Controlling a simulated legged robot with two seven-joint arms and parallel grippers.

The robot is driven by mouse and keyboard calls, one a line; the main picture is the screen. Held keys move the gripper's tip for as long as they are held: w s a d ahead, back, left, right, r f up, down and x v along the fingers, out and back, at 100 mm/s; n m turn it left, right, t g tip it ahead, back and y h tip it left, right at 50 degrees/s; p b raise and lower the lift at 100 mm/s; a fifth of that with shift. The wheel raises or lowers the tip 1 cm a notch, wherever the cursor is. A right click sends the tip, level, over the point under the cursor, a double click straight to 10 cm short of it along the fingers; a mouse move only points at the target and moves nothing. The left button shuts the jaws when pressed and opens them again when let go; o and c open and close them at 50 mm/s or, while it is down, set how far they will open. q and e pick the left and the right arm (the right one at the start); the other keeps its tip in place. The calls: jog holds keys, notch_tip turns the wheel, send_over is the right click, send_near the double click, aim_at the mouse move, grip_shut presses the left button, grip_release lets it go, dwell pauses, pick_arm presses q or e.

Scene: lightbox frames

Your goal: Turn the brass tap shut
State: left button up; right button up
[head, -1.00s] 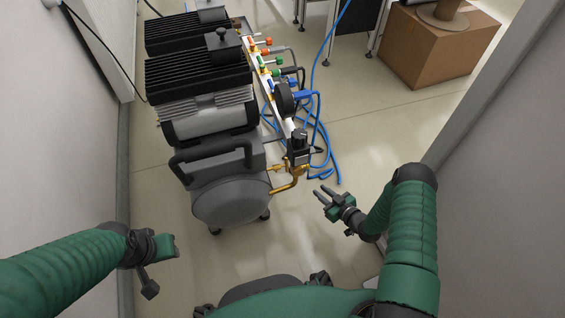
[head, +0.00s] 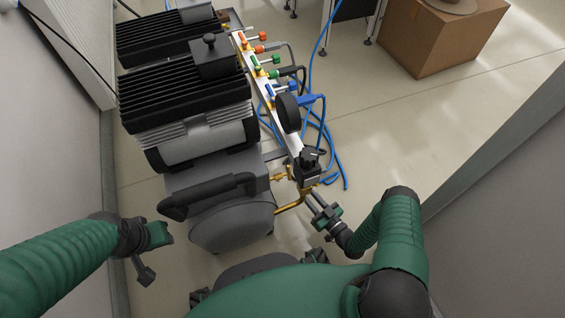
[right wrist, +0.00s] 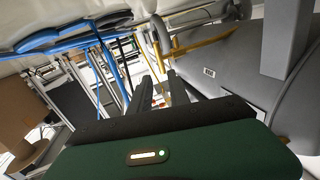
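The brass tap (head: 283,176) sits at the front end of the compressor's manifold, by a black regulator (head: 311,166) and above a bent brass pipe (head: 290,208). My right gripper (head: 311,193) is just right of the brass pipe and below the regulator, apparently not holding anything. In the right wrist view its two dark fingers (right wrist: 161,76) stand apart with a gap between them. Brass pipework (right wrist: 203,45) shows beyond them; the tap's handle is not clear there. My left gripper (head: 153,255) hangs at lower left, away from the tap; its fingers are unclear.
The compressor's grey tank (head: 232,215) and black-finned motor (head: 190,85) stand left of the tap. Blue hoses (head: 335,150) lie on the floor to the right. Coloured valves (head: 262,60) line the manifold. A cardboard box (head: 435,40) is at the back right. Walls flank both sides.

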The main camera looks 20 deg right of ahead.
jog(key=b+x, duration=0.7)
jog(key=x, duration=0.8)
jog(key=shift+w+b, duration=0.2)
jog(key=shift+b, duration=0.1)
jog(key=shift+a, duration=0.15)
jog(key=shift+c, duration=0.2)
jog(key=shift+f, duration=0.1)
grip_shut()
